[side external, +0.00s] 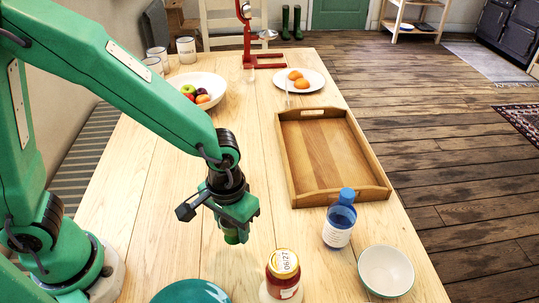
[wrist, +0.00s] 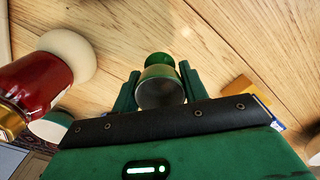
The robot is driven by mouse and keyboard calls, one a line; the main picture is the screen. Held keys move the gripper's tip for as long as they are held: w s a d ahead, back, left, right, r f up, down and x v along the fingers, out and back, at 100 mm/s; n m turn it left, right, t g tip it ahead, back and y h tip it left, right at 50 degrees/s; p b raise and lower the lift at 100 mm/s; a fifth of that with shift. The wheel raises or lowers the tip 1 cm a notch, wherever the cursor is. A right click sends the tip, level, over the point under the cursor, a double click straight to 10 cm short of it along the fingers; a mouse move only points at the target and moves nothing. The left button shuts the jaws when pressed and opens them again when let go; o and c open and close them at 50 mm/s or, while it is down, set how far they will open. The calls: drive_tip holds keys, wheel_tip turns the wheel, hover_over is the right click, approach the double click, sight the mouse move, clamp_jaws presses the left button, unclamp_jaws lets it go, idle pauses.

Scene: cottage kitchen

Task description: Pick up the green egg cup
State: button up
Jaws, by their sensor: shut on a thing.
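The green egg cup (side external: 231,237) shows just below my gripper (side external: 236,218) in the side view, mostly hidden by the jaws. In the wrist view the egg cup (wrist: 158,88) sits between the two green fingers of my gripper (wrist: 159,83), which are shut on it. Its pale, hollow bowl faces the wrist camera and its green foot points away. I cannot tell whether the foot touches the table.
A red jar (side external: 284,279) stands to the right, near the front. A teal plate (side external: 190,292) lies at the front edge. A blue bottle (side external: 340,222), a white bowl (side external: 386,271) and a wooden tray (side external: 283,150) stand further right. Bare tabletop (side external: 150,200) lies left of my gripper.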

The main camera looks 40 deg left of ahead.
drive_tip(key=s+d+r, duration=0.4)
drive_tip(key=s+r, duration=0.1)
drive_tip(key=s, duration=0.3)
drive_tip(key=shift+s+d+r, duration=0.2)
drive_tip(key=shift+s+r, duration=0.05)
drive_tip(key=shift+r, duration=0.15)
drive_tip(key=shift+w, duration=0.15)
